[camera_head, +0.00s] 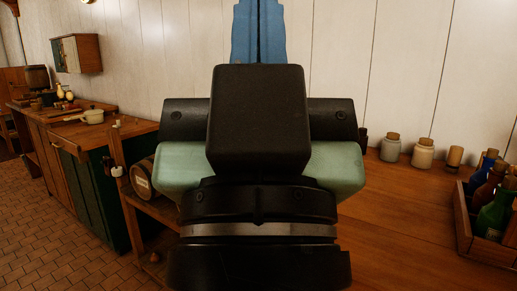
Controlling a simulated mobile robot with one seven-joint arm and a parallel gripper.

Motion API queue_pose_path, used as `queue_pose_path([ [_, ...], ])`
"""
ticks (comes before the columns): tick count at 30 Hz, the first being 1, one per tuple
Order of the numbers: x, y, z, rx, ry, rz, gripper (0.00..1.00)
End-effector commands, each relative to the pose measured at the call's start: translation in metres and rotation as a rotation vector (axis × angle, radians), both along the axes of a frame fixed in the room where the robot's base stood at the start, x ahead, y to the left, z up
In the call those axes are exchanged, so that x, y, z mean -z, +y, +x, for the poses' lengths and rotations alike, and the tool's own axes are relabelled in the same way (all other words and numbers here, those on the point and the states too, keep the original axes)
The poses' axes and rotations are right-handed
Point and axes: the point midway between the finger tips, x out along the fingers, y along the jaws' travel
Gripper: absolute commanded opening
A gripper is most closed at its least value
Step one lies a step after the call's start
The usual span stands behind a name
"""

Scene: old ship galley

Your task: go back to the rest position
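My own arm fills the middle of the view, with black blocks, pale green links and a silver ring. My gripper's fingers do not show, so I cannot see whether they hold anything. The arm covers the left part of the wooden counter (400,223) and part of the wall behind it.
Lidded jars (391,150) stand along the counter's back. A wooden crate (487,249) with coloured bottles (496,212) stands at the right. A small barrel (143,179) and a long cabinet (62,168) are left. A blue cloth-like thing (258,35) hangs behind my arm. Tiled floor (45,250) is clear.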

Motion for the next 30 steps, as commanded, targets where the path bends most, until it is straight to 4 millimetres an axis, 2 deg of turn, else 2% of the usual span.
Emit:
queue_pose_path([
  [1,-0.034,0.000,0.000,0.000,0.001,0.000,0.00],
  [18,-0.212,0.001,0.001,-0.001,0.003,0.000,0.00],
  [24,-0.257,0.001,0.001,-0.002,0.004,-0.001,0.00],
  [30,-0.272,0.001,0.001,-0.002,0.004,-0.001,0.00],
])
